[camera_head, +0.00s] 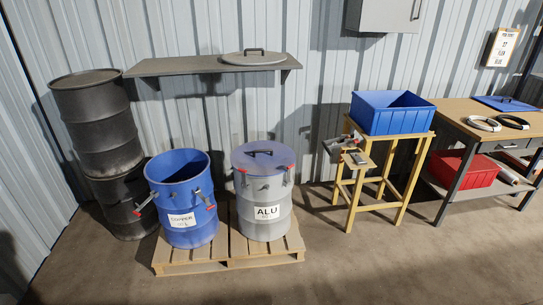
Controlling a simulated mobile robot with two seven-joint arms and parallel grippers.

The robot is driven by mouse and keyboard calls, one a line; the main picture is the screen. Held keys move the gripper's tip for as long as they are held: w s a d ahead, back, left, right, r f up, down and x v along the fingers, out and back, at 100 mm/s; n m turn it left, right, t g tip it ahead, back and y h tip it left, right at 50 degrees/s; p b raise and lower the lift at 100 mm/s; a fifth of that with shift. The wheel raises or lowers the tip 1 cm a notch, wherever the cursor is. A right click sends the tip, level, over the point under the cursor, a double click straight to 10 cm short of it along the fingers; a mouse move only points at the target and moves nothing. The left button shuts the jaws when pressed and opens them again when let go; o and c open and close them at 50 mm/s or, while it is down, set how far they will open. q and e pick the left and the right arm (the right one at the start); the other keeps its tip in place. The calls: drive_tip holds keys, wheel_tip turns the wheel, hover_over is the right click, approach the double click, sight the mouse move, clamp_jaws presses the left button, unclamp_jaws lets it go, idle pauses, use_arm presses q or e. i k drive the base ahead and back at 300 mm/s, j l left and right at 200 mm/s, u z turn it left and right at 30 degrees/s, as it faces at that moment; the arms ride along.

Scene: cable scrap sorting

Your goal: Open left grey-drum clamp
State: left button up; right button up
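The grey drum (264,222), labelled ALU, stands upright on a wooden pallet near the middle of the camera_head view. A grey-violet lid (280,156) with a dark handle lies on its top. The right clamp (287,178) sits at the upper right rim, also with red. Both seem to lie close against the drum; at this size I cannot tell for sure whether they are latched. Neither of my grippers is in view.
A blue drum (190,229) without a lid stands left on the same pallet (232,263), its clamps sticking outward. Dark barrels (98,125) are stacked farther left. A wall shelf (180,67) holds a grey lid (253,58). A wooden stand (384,158) carries a blue bin (393,117). The front floor is clear.

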sight(244, 172)
drive_tip(key=i+l, duration=0.25)
drive_tip(key=i, duration=0.3)
drive_tip(key=i+l+z, duration=0.1)
drive_tip(key=i+l, duration=0.15)
drive_tip(key=i, duration=0.3)
drive_tip(key=i+l, duration=0.15)
drive_tip(key=i, duration=0.4)
